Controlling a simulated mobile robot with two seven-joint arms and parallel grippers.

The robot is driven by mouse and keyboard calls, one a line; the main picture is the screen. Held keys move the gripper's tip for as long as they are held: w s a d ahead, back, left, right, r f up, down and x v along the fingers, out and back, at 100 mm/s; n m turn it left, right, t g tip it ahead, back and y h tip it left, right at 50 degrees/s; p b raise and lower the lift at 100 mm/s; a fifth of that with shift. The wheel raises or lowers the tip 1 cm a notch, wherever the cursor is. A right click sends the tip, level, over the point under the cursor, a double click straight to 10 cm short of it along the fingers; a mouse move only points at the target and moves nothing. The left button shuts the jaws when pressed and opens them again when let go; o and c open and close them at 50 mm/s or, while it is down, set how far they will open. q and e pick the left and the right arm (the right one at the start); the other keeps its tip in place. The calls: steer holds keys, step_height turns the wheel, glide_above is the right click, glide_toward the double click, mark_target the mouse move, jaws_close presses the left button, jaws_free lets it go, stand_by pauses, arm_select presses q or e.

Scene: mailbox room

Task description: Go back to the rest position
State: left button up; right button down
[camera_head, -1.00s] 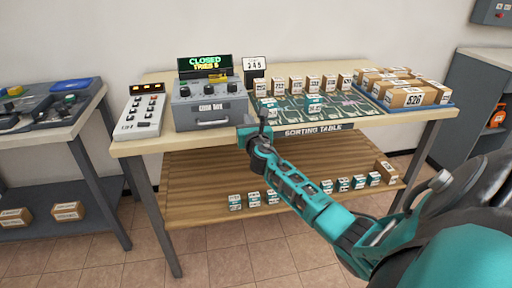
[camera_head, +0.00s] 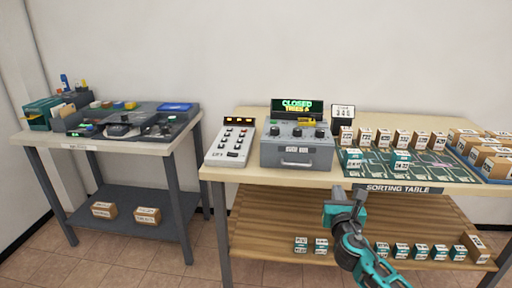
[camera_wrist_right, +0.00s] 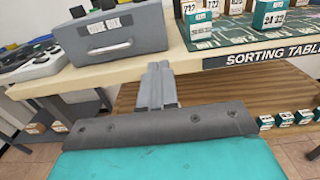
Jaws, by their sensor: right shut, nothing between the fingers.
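My right gripper (camera_head: 346,204) shows in the head view in front of the sorting table (camera_head: 270,176), below the table top's front edge. In the right wrist view its fingers (camera_wrist_right: 158,72) are together and empty, pointing at the table edge to the right of the grey code box. My right arm comes in from the lower right of the head view. My left gripper is not in view.
The grey code box (camera_head: 296,151) with a "CLOSED" display and a white button panel (camera_head: 231,144) stand on the table. Small boxes (camera_head: 398,139) stand at the back. A second table (camera_head: 105,146) is at the left, with a floor gap between.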

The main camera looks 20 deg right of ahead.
steer(key=s+a+f+m+g+y+p, duration=0.1)
steer(key=s+a+f+m+y, duration=0.2)
steer(key=s+a+f+m, duration=0.3)
steer(key=s+a+f+m+g+y, duration=0.2)
steer(key=s+a+f+m+y, duration=0.15)
steer(key=a+f+m, duration=0.45)
steer(key=s+a+f+m+g+y+p, duration=0.1)
steer(key=s+a+m+y, duration=0.3)
steer(key=s+a+m, duration=0.6)
steer(key=a+f+m, duration=0.1)
steer(key=a+m, duration=0.2)
steer(key=shift+s+a+g+y, duration=0.15)
steer(key=shift+a+g+y, duration=0.1)
steer(key=shift+g+y, duration=0.1)
